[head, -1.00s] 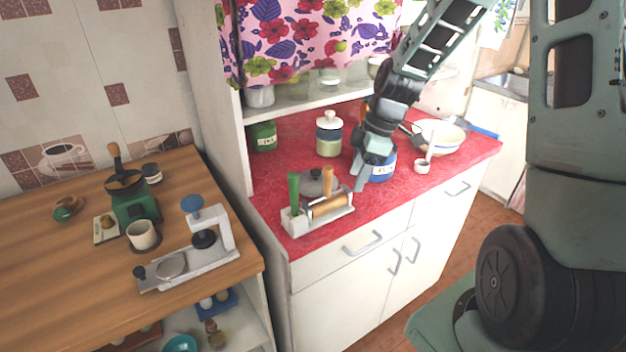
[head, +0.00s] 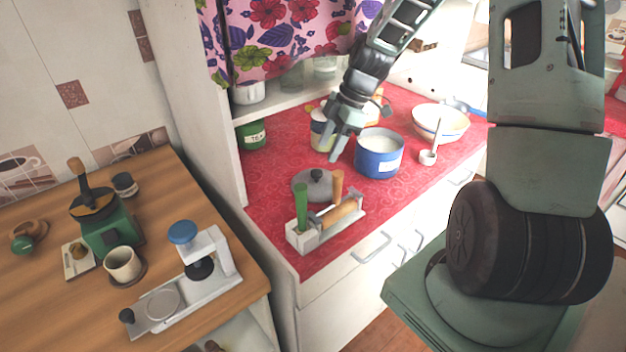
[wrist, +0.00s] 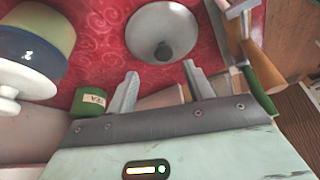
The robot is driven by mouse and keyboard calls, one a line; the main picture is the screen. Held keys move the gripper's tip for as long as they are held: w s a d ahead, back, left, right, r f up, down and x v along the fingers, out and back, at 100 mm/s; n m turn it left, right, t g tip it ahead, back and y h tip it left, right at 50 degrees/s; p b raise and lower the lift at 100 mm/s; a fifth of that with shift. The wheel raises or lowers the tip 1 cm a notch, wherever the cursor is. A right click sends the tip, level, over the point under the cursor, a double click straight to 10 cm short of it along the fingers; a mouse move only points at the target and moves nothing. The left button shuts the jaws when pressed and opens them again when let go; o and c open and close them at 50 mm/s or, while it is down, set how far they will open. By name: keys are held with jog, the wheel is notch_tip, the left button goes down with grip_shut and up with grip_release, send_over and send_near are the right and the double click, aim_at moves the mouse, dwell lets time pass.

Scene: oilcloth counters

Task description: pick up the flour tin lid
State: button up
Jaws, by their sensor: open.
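The flour tin lid, a grey disc with a dark knob, lies flat on the red oilcloth in the head view (head: 317,187), behind the rolling-pin rack. It also shows in the wrist view (wrist: 150,28), beyond my fingertips. A blue tin (head: 378,165) with white contents stands open to the right of the lid. My gripper (head: 328,155) is open and empty, above the counter and behind the lid in the head view. In the wrist view my gripper (wrist: 160,70) points toward the lid, apart from it, with the knob roughly in line with the gap between its fingers.
A white rack (head: 322,233) with green and wooden handles stands close in front of the lid. A canister with a white knob (wrist: 35,50), partly hidden by my gripper in the head view, and a green tin (head: 251,136) stand behind. A bowl (head: 440,124) and scoop (head: 428,157) are right.

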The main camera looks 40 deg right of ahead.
aim_at(317, 172)
jog(key=x, duration=0.2)
jog(key=p+x, duration=0.1)
jog(key=x, duration=0.1)
jog(key=p+x, duration=0.1)
jog(key=x, duration=0.1)
jog(key=shift+s+a+f, duration=0.2)
jog(key=shift+a+f, duration=0.1)
jog(key=shift+a, duration=0.15)
jog(key=shift+c, duration=0.2)
grip_shut()
